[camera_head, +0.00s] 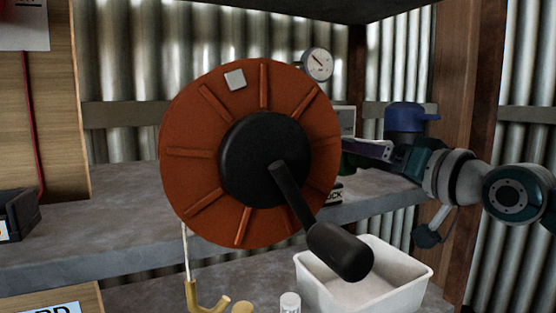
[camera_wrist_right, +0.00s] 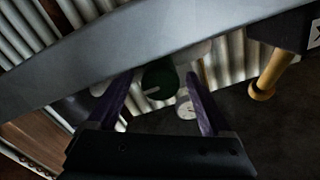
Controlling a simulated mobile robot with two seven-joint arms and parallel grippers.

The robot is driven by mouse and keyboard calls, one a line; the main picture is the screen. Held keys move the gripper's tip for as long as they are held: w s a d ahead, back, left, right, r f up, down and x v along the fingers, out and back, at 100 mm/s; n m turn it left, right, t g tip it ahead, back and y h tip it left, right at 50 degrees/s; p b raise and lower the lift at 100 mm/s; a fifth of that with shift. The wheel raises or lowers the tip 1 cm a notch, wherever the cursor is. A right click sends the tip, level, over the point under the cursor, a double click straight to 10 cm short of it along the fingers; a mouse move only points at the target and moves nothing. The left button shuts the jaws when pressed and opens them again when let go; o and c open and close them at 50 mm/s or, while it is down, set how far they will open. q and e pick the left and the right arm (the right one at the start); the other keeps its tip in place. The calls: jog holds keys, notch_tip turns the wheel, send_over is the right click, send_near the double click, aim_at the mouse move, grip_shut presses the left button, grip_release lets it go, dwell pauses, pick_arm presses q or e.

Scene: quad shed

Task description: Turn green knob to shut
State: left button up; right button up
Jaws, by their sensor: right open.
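The green knob (camera_wrist_right: 158,80) shows in the right wrist view. It is dark green with a pale pointer mark on its face. My right gripper (camera_wrist_right: 158,84) is open, with one purple finger on each side of the knob; I cannot tell whether either touches it. In the head view my right gripper (camera_head: 358,150) comes in from the right, and its fingertips are partly hidden behind the big orange reel. My left gripper is not in view.
The orange reel (camera_head: 190,130) with a black crank handle (camera_head: 340,252) fills the middle of the head view. A pressure gauge (camera_head: 317,64) is behind it. A blue-capped item (camera_head: 404,118) stands near my right wrist. A white bin (camera_head: 415,284) is below.

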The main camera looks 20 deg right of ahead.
grip_shut()
dwell(0.8)
jog(key=n+p, duration=0.1)
jog(key=n, duration=0.1)
jog(key=n+p, duration=0.1)
jog(key=shift+r+n+p, duration=0.2)
jog(key=shift+n+p, duration=0.1)
jog(key=shift+n, duration=0.1)
jog(key=n+p, duration=0.3)
jog(key=n, duration=0.2)
jog(key=n+p, duration=0.1)
jog(key=n, duration=0.3)
jog(key=shift+f+n, duration=0.1)
jog(key=shift+n, duration=0.2)
jog(key=n+p, duration=0.1)
jog(key=n, duration=0.3)
jog(key=shift+f+n, duration=0.1)
jog(key=shift+n, duration=0.2)
